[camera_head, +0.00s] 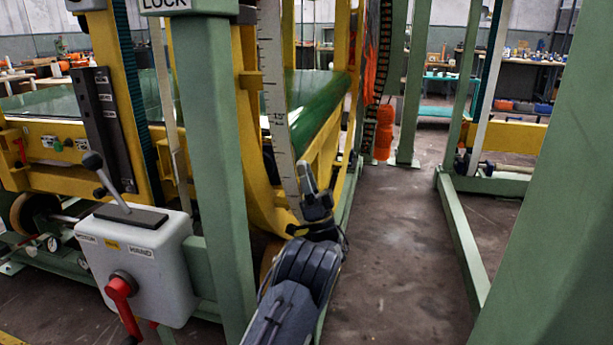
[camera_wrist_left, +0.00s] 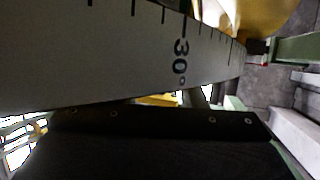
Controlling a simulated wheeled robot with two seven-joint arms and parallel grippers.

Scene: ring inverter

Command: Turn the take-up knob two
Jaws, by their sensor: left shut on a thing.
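My left gripper (camera_head: 313,192) is at the lower part of a pale graduated ring (camera_head: 275,85), by its right edge. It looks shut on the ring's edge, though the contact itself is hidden. In the left wrist view the ring's scale (camera_wrist_left: 110,50), with a 30° mark, fills the upper part, close to the camera. A dark bar with several small bolts (camera_wrist_left: 160,120) lies below it. I cannot make out a knob labelled take-up. A grey control box (camera_head: 135,262) at lower left carries a red rotary handle (camera_head: 121,287) and a black-knobbed lever (camera_head: 108,180). My right gripper is out of view.
A green post (camera_head: 215,150) stands between the control box and my left arm. The yellow frame (camera_head: 325,150) and green roller bed (camera_head: 318,110) lie beyond. Another green post (camera_head: 560,190) stands at the right. The floor (camera_head: 400,240) between is clear.

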